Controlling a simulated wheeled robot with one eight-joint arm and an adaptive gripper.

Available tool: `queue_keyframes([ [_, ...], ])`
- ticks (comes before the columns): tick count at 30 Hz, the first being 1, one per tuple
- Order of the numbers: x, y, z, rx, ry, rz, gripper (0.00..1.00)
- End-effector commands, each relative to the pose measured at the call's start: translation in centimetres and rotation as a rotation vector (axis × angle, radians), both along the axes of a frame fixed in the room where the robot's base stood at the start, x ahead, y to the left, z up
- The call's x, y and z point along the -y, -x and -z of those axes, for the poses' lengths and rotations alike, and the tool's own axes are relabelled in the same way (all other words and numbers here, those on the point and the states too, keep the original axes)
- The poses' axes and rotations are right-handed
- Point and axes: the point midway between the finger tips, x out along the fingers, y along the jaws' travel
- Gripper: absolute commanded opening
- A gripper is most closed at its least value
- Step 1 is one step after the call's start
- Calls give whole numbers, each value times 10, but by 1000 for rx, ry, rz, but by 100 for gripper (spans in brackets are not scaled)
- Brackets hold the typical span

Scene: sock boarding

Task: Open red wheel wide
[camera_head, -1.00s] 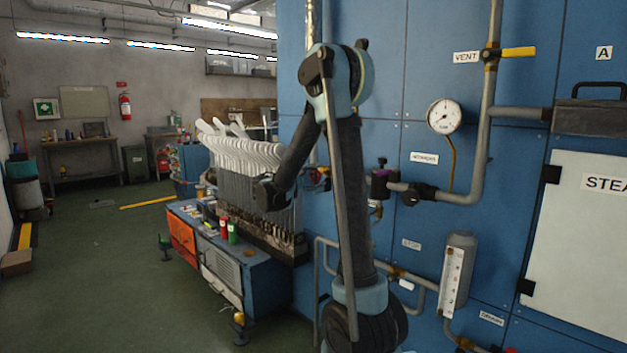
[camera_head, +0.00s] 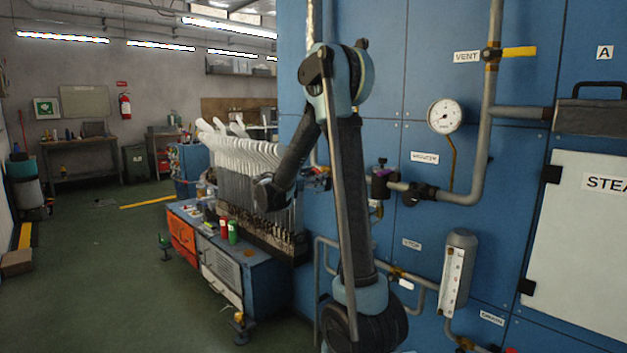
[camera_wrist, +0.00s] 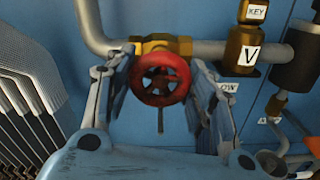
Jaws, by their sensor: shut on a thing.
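The red wheel (camera_wrist: 160,78) is a round handwheel on a brass valve (camera_wrist: 165,45) in a grey pipe, seen in the wrist view. My gripper (camera_wrist: 160,85) has one finger at each side of the wheel and is shut on its rim. In the head view my arm hides most of the wheel; a small red part of it (camera_head: 324,171) shows just right of the forearm. How far the valve is turned cannot be told.
A brass fitting with V and KEY labels (camera_wrist: 248,40) stands right of the wheel. White sock boards (camera_head: 240,150) stand on a blue cabinet (camera_head: 265,285) at the left. A gauge (camera_head: 445,116) and pipes cover the blue wall. The floor at left is open.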

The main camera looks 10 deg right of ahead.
Motion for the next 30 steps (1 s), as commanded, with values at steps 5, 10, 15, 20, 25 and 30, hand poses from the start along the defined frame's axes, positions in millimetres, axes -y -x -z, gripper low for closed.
queue_keyframes([
  [5,1,2,2,-138,94,3,26],
  [10,1,2,2,-268,189,3,26],
  [15,2,2,1,-397,285,2,26],
  [20,2,2,1,-520,375,2,26],
  [25,2,2,1,-645,465,2,26],
  [30,2,2,1,-751,543,1,26],
])
